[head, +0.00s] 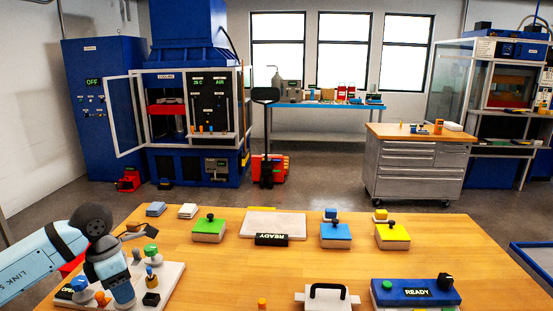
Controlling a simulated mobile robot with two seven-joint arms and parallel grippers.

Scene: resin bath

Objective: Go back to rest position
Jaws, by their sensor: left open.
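My left arm comes in from the left edge above the wooden table (290,265). My left gripper (134,231) is open at the table's left end, with dark fingers and nothing seen between them. It is close to a white board (172,278) that carries small green, blue, orange and black parts. My arm hides part of this board. My right gripper is not in view.
Green (209,227), blue (336,232) and yellow (393,234) topped blocks stand across the table. A blue READY box (416,292) and a black-handled white piece (327,297) are at the front. A grey drawer cabinet (415,165) stands behind. The table's middle is mostly clear.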

